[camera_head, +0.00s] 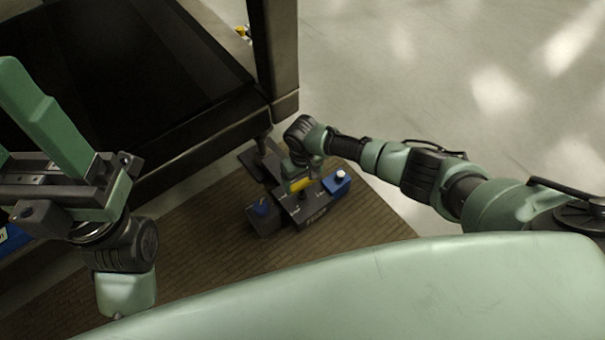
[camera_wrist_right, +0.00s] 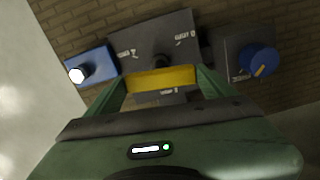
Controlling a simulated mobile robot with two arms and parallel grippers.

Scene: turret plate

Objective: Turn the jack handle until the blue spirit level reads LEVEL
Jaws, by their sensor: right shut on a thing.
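A yellow handle (camera_head: 301,184) sits over a dark labelled panel (camera_head: 315,212) on the floor mat. My right gripper (camera_head: 299,179) is shut on this handle. In the right wrist view the yellow bar (camera_wrist_right: 160,78) spans between the two green fingers. A blue box (camera_head: 336,183) with a pale round top stands right of the panel; it also shows in the wrist view (camera_wrist_right: 97,62). I cannot tell whether it is the spirit level, and I see no level reading. My left gripper (camera_head: 30,145) is empty at the left, its fingers apart and partly cut off.
A dark box (camera_head: 262,222) with a blue knob (camera_wrist_right: 258,60) stands left of the panel. A large dark machine table (camera_head: 110,75) with a thick corner post (camera_head: 274,60) rises behind. The brown mat (camera_head: 190,250) is clear in front; pale floor lies to the right.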

